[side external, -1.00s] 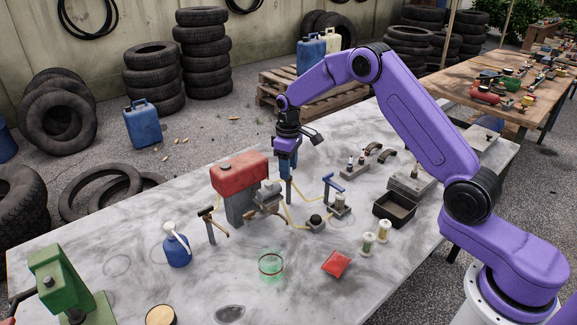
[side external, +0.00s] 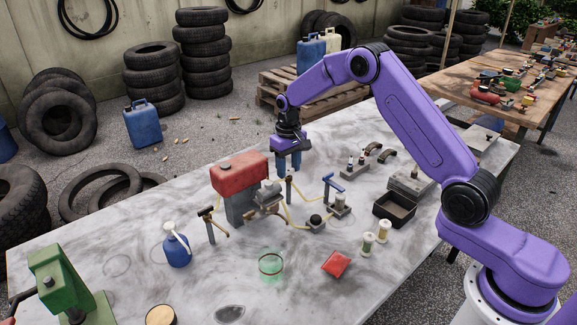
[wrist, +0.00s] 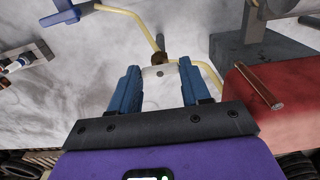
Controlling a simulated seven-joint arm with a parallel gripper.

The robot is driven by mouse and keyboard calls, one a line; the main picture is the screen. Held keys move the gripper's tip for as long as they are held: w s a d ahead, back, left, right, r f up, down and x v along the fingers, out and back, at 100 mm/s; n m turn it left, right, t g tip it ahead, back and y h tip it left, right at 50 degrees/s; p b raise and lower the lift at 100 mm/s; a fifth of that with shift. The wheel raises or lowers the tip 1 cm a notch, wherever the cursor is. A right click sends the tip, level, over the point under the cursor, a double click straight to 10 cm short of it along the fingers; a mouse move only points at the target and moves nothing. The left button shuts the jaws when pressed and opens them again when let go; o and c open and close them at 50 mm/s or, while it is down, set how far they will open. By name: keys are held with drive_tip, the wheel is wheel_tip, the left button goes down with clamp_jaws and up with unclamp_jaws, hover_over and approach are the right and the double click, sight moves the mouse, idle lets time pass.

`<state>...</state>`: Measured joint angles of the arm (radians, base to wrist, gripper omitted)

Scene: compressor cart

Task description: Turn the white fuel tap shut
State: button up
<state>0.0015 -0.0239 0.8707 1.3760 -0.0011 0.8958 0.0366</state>
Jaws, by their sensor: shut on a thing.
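The white fuel tap (wrist: 160,76) shows in the wrist view as a pale handle with a small dark screw, beside a brass fitting (wrist: 158,57) on a yellow line. My gripper (wrist: 159,68) has its two blue fingers on either side of the handle, shut on it. In the side external view my gripper (side external: 289,170) points down behind the red tank, over a short dark post (side external: 289,190). The white handle is too small and hidden to make out there.
The red tank (side external: 240,172) stands close beside my gripper. A blue-handled tap (side external: 333,182) stands to the right, and a brown-levered tap (side external: 213,222) at the front left. Yellow lines run between them. A blue bottle (side external: 177,248) and black tray (side external: 394,208) stand farther off.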

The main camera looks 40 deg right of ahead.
sight(288, 171)
drive_tip(key=o, duration=1.1)
drive_tip(key=shift+c, duration=0.2)
wheel_tip(288, 171, up, 18)
drive_tip(key=shift+f, duration=0.25)
drive_tip(key=shift+a, duration=0.1)
